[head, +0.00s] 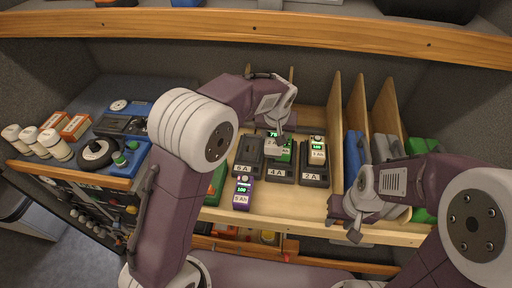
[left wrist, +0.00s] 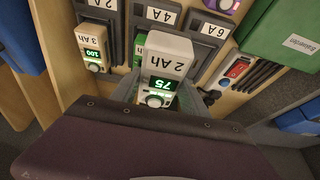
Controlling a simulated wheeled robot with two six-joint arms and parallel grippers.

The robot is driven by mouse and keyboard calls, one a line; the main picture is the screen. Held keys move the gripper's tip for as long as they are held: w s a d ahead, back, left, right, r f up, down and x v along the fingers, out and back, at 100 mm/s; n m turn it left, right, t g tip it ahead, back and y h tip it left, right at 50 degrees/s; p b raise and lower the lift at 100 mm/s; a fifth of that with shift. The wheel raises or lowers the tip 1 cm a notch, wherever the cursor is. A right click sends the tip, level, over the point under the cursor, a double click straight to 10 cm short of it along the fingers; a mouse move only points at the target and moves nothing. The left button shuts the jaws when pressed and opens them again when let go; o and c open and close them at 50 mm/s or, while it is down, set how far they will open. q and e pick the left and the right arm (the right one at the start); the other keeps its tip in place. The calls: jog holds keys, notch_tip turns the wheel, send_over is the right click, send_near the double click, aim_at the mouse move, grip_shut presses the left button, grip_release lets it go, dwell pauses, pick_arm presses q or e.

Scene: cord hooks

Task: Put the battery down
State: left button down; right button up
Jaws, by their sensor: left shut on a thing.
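My left gripper (head: 277,138) is shut on a pale battery marked 2 Ah (head: 273,148). In the left wrist view the battery (left wrist: 164,53) shows a green 75 display. It is over the 4 A charger (head: 279,172), in the middle of three dark chargers; whether it touches the charger I cannot tell. Something green (head: 286,154) shows at that charger behind the battery. The 6 A charger (head: 247,160) on the left looks empty. The 2 A charger (head: 314,177) on the right holds a 3 Ah battery (head: 317,152) reading 100. My right gripper (head: 346,222) looks open and empty.
A purple battery (head: 243,192) lies in front of the 6 A charger. Wooden dividers (head: 334,120) with blue and green cases stand to the right. A left-hand bench holds white bottles (head: 54,146) and a dark device (head: 97,153). A wooden shelf edge (head: 240,28) runs above.

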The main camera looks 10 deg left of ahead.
pick_arm(q)
jog(key=w+a+f+p, duration=0.1)
jog(key=w+a+f, duration=0.1)
jog(key=a, duration=0.1)
jog(key=w+a+f+p, duration=0.1)
jog(key=w+a+f, duration=0.1)
jog(key=a+f, duration=0.1)
jog(key=w+a+f+p, duration=0.1)
jog(key=w+a+f, duration=0.1)
jog(key=a, duration=0.1)
jog(key=shift+w+a+f+p, duration=0.25)
jog(key=shift+w+f+p, duration=0.1)
jog(key=shift+w+p, duration=0.05)
jog(key=f, duration=0.1)
jog(key=f+p, duration=0.1)
jog(key=shift+d+f, duration=0.25)
jog(key=shift+f, duration=0.35)
jog(key=shift+w+a+f, duration=0.1)
jog(key=shift+a, duration=0.05)
jog(key=shift+f+b, duration=0.15)
jog(key=shift+b, duration=0.15)
jog(key=c, duration=0.6)
grip_release()
